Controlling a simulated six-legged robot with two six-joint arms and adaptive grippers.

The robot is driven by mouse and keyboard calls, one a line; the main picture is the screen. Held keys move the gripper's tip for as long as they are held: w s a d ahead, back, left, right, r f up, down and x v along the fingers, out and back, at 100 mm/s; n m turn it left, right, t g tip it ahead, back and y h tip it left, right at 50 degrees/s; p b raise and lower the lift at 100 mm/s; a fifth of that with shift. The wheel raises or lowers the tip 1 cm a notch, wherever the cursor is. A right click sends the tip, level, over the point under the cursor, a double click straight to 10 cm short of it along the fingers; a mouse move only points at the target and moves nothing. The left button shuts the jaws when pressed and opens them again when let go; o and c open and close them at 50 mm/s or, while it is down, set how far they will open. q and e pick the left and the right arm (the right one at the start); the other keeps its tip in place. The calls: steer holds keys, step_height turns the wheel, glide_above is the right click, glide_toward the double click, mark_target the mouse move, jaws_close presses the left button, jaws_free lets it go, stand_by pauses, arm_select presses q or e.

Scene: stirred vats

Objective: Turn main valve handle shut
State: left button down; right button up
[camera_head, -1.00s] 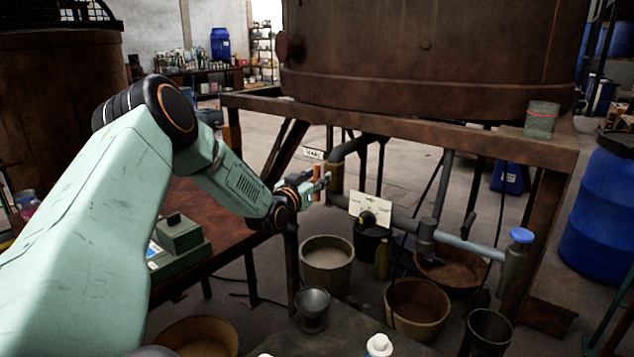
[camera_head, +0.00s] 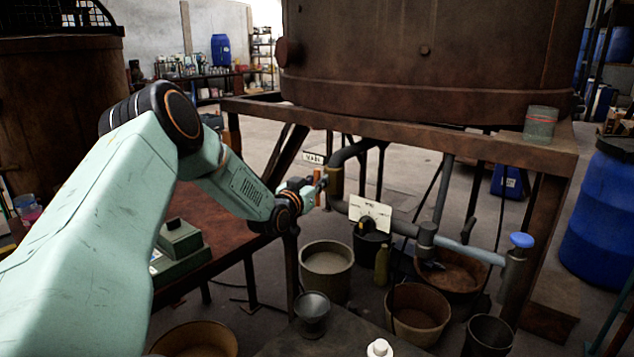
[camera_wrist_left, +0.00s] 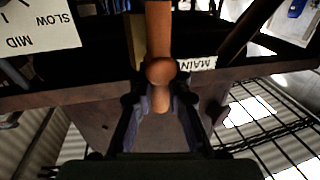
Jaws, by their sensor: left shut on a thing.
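The main valve handle is an orange-brown bar with a rounded knob; in the left wrist view the handle (camera_wrist_left: 160,72) runs up from between my fingers. In the head view a small part of the handle (camera_head: 317,174) shows beside the pipe under the vat. My left gripper (camera_head: 322,186) is at the handle, and its fingers hide part of it. In the left wrist view my left gripper (camera_wrist_left: 160,108) is shut on the knob end. A white MAIN label (camera_wrist_left: 197,63) is beside the handle; the label (camera_head: 313,158) is also in the head view. My right gripper is out of view.
A white dial plate (camera_head: 371,213) with a black knob sits right of the handle, on the pipe. A blue-capped valve (camera_head: 521,240) stands farther right. Buckets (camera_head: 326,268) stand below. The vat frame's beam (camera_head: 440,142) passes above. A table (camera_head: 215,230) is under my left arm.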

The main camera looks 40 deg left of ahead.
arm_select(q)
steer(key=shift+m, duration=0.3)
steer(key=m+p, duration=0.1)
steer(key=m, duration=0.1)
steer(key=m+p, duration=0.1)
steer(key=m, duration=0.1)
steer(key=shift+d+f+t, duration=0.15)
steer(key=shift+d+t, duration=0.2)
steer(key=shift+t, duration=0.05)
steer(key=m, duration=0.1)
steer(key=m+p, duration=0.1)
steer(key=m, duration=0.1)
steer(key=m+t+p, duration=0.1)
steer(key=m, duration=0.1)
steer(key=shift+d+f+h, duration=0.2)
steer(key=shift+d+h, duration=0.1)
steer(key=shift+d, duration=0.05)
steer(key=m, duration=0.1)
steer(key=m+h+p, duration=0.1)
steer(key=m, duration=0.3)
steer(key=shift+d+f+t+p, duration=0.15)
steer(key=shift+f+t+p, duration=0.15)
steer(key=shift+p, duration=0.05)
steer(key=m, duration=0.1)
steer(key=m+h, duration=0.1)
steer(key=m, duration=0.1)
steer(key=m+p, duration=0.1)
steer(key=m, duration=0.1)
steer(key=shift+f, duration=0.35)
steer(key=shift+m+h, duration=0.4)
